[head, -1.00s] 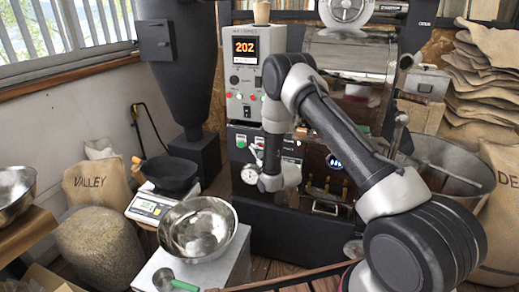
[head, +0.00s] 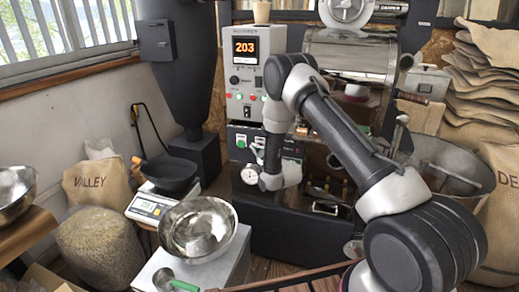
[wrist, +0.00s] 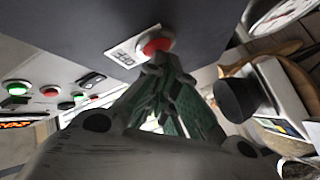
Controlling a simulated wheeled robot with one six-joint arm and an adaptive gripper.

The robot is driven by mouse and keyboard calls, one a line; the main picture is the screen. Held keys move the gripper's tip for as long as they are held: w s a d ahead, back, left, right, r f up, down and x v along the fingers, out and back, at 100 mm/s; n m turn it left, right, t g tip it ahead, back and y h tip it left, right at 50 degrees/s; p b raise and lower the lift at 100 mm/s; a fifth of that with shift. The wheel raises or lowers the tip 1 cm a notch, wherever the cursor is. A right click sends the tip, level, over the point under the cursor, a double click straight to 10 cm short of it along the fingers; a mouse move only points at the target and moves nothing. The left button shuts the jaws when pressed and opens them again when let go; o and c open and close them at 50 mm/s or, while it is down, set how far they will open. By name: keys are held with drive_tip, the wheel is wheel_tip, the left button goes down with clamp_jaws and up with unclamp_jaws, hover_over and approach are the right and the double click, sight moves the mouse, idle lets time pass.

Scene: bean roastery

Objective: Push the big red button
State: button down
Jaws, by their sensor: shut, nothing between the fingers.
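A round red button (wrist: 155,44) shows in the wrist view on a dark panel, with a white label plate (wrist: 124,52) beside it. My gripper (wrist: 163,66) is shut and empty. Its fingertips are right at the button and cover its lower edge; I cannot tell whether they press on it. In the head view my gripper (head: 257,151) is at the front of the roaster's dark lower panel, just right of a green button (head: 241,142). The red button is hidden behind it there.
The control box (head: 243,80) above reads 203 and carries small red and green buttons. A dial gauge (head: 250,175) sits just below my gripper. A steel bowl (head: 198,229) and a scale with a black pan (head: 168,174) stand to the left.

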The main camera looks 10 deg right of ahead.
drive_tip(key=shift+s, duration=0.1)
drive_tip(key=shift+s+a, duration=0.4)
drive_tip(key=shift+s, duration=0.2)
drive_tip(key=shift+s+a, duration=0.4)
drive_tip(key=shift+s, duration=0.35)
drive_tip(key=shift+s+a, duration=0.45)
drive_tip(key=shift+s, duration=0.25)
drive_tip(key=shift+s+a, duration=0.4)
drive_tip(key=shift+s, duration=0.35)
